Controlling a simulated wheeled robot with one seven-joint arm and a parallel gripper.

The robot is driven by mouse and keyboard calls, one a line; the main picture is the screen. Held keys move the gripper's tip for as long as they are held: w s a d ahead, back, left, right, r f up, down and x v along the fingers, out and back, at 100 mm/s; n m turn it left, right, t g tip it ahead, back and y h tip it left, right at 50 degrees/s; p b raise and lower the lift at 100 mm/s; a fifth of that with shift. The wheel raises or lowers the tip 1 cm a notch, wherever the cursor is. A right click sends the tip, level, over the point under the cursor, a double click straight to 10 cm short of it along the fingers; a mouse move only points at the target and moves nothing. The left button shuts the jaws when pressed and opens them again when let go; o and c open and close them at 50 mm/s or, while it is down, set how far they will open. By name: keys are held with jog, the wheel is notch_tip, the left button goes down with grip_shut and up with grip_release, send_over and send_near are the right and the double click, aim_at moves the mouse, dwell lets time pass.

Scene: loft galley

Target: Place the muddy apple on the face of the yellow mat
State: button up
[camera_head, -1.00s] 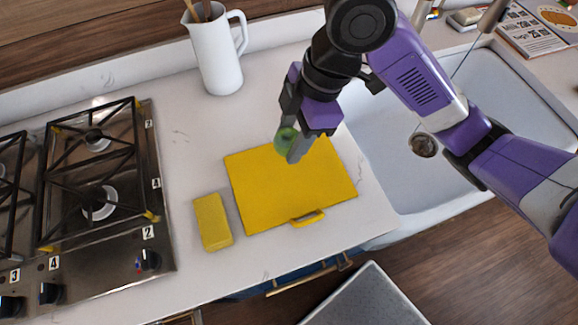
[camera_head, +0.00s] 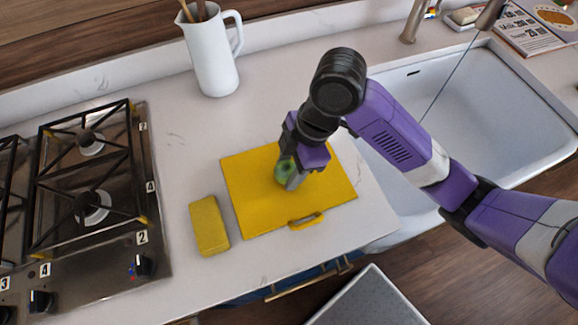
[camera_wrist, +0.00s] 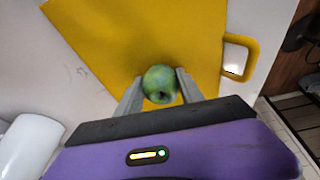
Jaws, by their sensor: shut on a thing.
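The apple (camera_head: 283,171) is green with brownish smudges. My gripper (camera_head: 289,176) is shut on it, and the wrist view shows the apple (camera_wrist: 160,84) between the two grey fingers (camera_wrist: 160,90). The yellow mat (camera_head: 260,215) lies flat on the counter, with a handle loop at its front edge. In the head view the apple is over the middle of the mat. The wrist view also shows yellow mat (camera_wrist: 150,30) behind the apple. I cannot tell whether the apple touches the mat.
A yellow sponge-like block (camera_head: 209,226) lies left of the mat. A stove (camera_head: 90,200) is at the left, a white jug (camera_head: 212,55) with utensils at the back, and a sink (camera_head: 480,100) at the right. The counter's front edge is close to the mat.

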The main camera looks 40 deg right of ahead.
jog(key=shift+f, duration=0.15)
jog(key=o, duration=1.4)
jog(key=shift+r, duration=0.3)
jog(key=p+v, duration=0.1)
jog(key=v, duration=1)
jog(key=shift+d+r, duration=0.2)
jog(key=shift+r, duration=0.15)
